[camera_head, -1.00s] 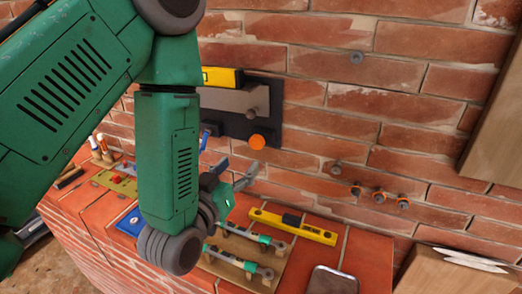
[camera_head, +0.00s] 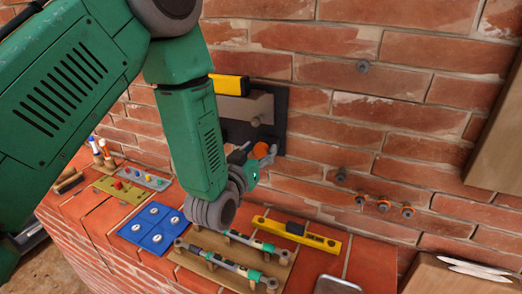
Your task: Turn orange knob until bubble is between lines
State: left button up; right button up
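The orange knob (camera_head: 259,150) sits low on a dark board (camera_head: 281,120) fixed to the brick wall. A yellow level (camera_head: 231,86) shows above it, partly hidden behind my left arm; its bubble and lines cannot be seen. My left gripper (camera_head: 257,157) is at the knob, with its grey fingers spread to the left and right of it. They look open, and whether they touch the knob is unclear. The gripper partly covers the knob. My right gripper is not in view.
On the brick ledge lie a second yellow level (camera_head: 296,232), a wooden rack with green-ended rods (camera_head: 228,262), a blue panel (camera_head: 152,228) and a grey tray (camera_head: 337,285). Several orange-ringed pegs (camera_head: 384,206) stick out of the wall at the right.

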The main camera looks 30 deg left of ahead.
pick_arm(q)
jog(key=c, duration=0.8)
jog(key=shift+o, duration=0.2)
jog(key=shift+d, duration=0.35)
jog(key=shift+a+m, duration=0.2)
jog(key=shift+m, duration=0.6)
jog(key=m+b, duration=0.1)
jog(key=m, duration=0.1)
jog(key=shift+d+m, duration=0.15)
jog(key=shift+m, duration=0.15)
jog(key=shift+f+m+b, duration=0.1)
jog(key=shift+m+b, duration=0.2)
jog(key=shift+m, duration=0.5)
jog(key=o, duration=1.1)
jog(key=shift+o, duration=0.3)
jog(key=shift+s, duration=0.1)
